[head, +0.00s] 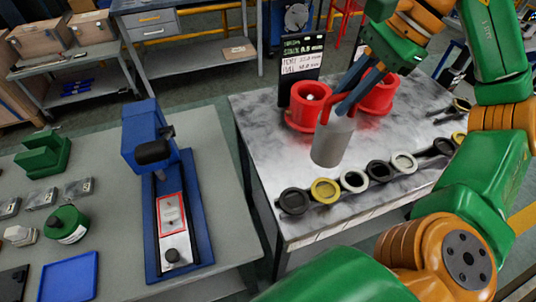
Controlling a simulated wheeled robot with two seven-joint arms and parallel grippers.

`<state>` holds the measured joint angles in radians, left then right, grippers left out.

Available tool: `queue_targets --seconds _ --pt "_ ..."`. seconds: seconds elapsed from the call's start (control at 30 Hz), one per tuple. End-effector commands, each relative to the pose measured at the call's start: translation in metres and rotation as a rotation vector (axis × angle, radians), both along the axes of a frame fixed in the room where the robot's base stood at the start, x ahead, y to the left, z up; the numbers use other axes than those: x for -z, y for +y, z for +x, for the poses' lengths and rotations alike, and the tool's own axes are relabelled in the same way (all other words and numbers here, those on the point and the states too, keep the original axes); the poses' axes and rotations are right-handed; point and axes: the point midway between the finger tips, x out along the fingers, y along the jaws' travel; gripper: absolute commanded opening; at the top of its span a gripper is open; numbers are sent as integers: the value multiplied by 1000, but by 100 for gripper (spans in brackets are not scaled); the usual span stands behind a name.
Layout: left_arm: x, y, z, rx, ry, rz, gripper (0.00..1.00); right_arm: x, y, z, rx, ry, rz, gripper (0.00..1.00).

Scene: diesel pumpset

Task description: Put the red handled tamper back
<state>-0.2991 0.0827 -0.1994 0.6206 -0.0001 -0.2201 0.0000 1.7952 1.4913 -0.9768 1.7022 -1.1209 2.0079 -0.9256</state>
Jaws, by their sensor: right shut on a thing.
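The red handled tamper has a grey cylindrical body (333,143) and a red handle (328,107) above it. It hangs nearly upright, slightly tilted, over the front part of the grey-topped table (275,135), in front of the red cups. My right gripper (346,101), with long blue-grey fingers, is shut on the handle from above. My left gripper is not in view.
A row of ringed discs, including a black ring (293,201) and a yellow ring (325,190), lies along the table's front edge. A black sign (301,58) stands behind the left holder. A blue press (158,150) stands on the left bench, across a gap.

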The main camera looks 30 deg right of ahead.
Motion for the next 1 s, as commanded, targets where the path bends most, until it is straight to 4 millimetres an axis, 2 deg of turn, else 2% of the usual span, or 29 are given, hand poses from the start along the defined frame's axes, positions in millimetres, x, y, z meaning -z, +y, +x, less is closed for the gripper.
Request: queue_targets --seconds 0.27,0.5,0.63,0.8,1.0 --pt "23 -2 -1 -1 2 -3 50 17 9 26 5 1 1 0" --pt "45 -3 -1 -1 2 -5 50 37 25 65 4 3 2 0" --pt "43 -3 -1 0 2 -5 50 46 33 89 5 5 1 0" --pt "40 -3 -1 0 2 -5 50 73 40 110 6 5 0 0" --pt "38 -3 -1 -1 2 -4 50 91 45 124 6 2 0 0"
